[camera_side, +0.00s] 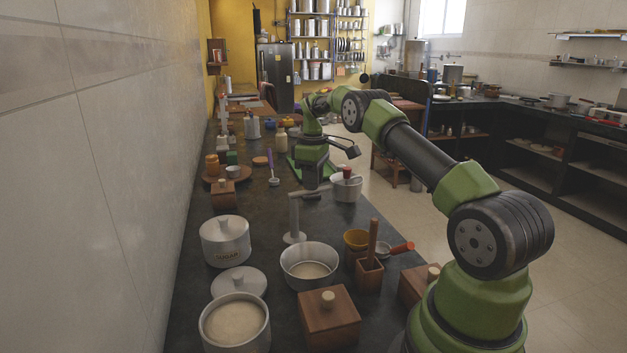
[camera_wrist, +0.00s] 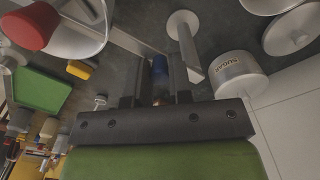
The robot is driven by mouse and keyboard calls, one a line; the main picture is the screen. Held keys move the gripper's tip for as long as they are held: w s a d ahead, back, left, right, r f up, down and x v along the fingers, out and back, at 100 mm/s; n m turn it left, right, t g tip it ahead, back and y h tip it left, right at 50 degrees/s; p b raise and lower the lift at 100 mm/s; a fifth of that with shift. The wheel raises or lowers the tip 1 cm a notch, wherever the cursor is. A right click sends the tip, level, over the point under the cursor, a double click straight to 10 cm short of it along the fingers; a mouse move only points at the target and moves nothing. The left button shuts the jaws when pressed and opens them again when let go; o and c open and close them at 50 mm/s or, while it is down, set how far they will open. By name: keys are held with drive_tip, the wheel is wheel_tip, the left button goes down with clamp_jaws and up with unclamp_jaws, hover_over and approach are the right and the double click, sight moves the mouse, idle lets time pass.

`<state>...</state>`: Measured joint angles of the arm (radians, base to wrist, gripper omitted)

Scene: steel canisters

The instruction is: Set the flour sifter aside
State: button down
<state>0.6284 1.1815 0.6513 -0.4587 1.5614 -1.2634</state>
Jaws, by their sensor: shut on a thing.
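The flour sifter (camera_side: 345,190) is a pale metal cup with a red knob, at the right edge of the dark counter beside my gripper. In the wrist view its rounded body (camera_wrist: 87,38) shows at the upper left, with the red knob (camera_wrist: 30,24) close to the camera. My gripper (camera_side: 312,192) points down, its fingers (camera_wrist: 157,90) closed around a dark blue grip that appears to be the sifter's handle. The join between grip and cup is partly hidden. I cannot tell whether the sifter touches the counter.
A silver stand (camera_side: 294,217) rises close beside my gripper. Nearer are an open pan (camera_side: 309,265), the sugar canister (camera_side: 225,241), a wooden box (camera_side: 329,318) and an open flour canister (camera_side: 235,322). A green board (camera_wrist: 41,91) lies beyond. The counter left of my gripper has bare room.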

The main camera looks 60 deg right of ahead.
drive_tip(key=shift+w+r, duration=0.1)
drive_tip(key=shift+w, duration=0.05)
drive_tip(key=c, duration=1)
unclamp_jaws()
